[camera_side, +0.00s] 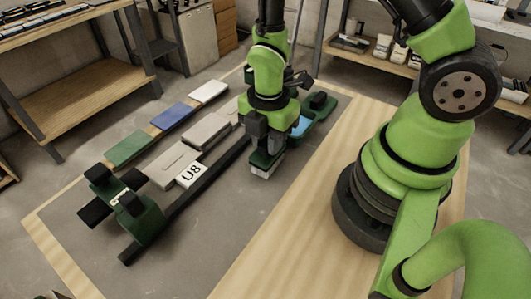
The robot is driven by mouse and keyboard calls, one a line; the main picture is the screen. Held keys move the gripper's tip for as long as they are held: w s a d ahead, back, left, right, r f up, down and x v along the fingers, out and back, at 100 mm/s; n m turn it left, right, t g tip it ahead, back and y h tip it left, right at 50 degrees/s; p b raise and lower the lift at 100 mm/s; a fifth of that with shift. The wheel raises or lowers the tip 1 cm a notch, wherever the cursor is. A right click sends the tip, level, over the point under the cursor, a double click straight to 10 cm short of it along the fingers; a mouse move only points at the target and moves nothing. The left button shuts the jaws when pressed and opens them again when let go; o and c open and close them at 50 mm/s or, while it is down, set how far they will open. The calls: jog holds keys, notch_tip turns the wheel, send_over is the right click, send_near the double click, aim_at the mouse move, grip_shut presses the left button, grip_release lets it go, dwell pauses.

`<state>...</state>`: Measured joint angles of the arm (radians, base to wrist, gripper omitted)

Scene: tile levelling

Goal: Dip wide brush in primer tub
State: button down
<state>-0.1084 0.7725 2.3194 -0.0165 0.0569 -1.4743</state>
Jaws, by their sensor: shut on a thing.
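My gripper (267,139) points down near the middle of the work area, shut on the wide brush (263,165), which has a dark green body and pale bristles at its lower end. The brush hangs upright; I cannot tell whether its bristles touch the grey surface. A dark green container with a light blue inside (301,125), which looks like the primer tub, stands just behind and to the right of the brush. My gripper and wrist hide part of it. The brush is outside the tub.
Green (129,148), blue (174,116) and white (209,91) blocks form a row at the back left. Grey tiles (171,163) and a white block marked U8 (190,173) lie beside a long dark bar (190,200). A green fixture (136,215) stands front left. The wooden strip (290,215) is clear.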

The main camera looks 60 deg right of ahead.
jog(key=shift+r, duration=3.8)
jog(key=d+r, duration=0.3)
jog(key=d, duration=0.9)
jog(key=shift+a+f, duration=0.15)
jog(key=shift+f, duration=2.1)
jog(key=shift+a+f, duration=0.1)
jog(key=shift+f, duration=2.15)
jog(key=shift+r, duration=0.1)
notch_tip(320, 180, up, 8)
jog(key=shift+r, duration=0.2)
